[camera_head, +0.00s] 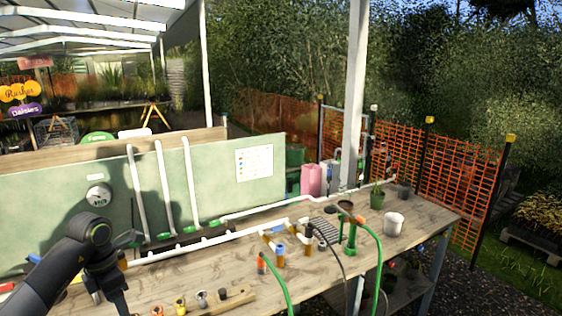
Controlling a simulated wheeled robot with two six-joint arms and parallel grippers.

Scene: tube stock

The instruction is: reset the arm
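My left arm (62,268), dark grey, comes in from the lower left. It bends over at a round joint and reaches down over the left front of the wooden bench (190,279). My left gripper (112,294) points down at the bottom edge of the view. Its fingertips are not clearly seen, and I cannot tell whether it is open or holds anything. My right arm and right gripper are not in view.
White pipes (190,243) run along the bench below a green panel with a gauge (98,195). Small coloured fittings (202,298) stand at the front. Green hoses (277,284), a white cup (393,224) and a potted plant (377,197) stand further right.

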